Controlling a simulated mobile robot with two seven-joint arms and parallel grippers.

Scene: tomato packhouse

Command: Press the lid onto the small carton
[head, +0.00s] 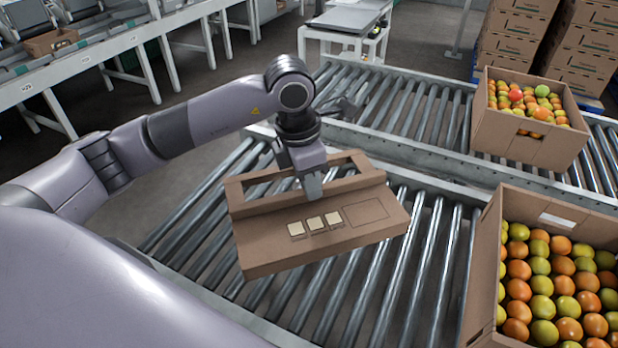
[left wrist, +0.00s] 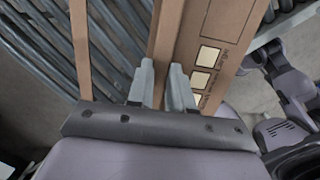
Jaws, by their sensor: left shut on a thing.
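A brown cardboard lid (head: 283,252) is tilted over the near roller conveyor, with several pale squares and a printed outline on its face and a long opening along its far side. My left gripper (head: 312,192) points down and is shut on a strip of the lid beside that opening. In the left wrist view the fingers (left wrist: 162,88) stand either side of a cardboard strip of the lid (left wrist: 222,35). No carton shows under the lid. Two open cartons of tomatoes show, a near one (head: 483,262) and a farther one (head: 520,143); I cannot tell which is the small carton.
The near roller conveyor (head: 385,290) has bare rollers around the lid. A second conveyor (head: 405,112) runs behind it with a metal side rail between. Stacked closed boxes (head: 515,32) stand at the back right, and a long bench (head: 100,55) at the back left.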

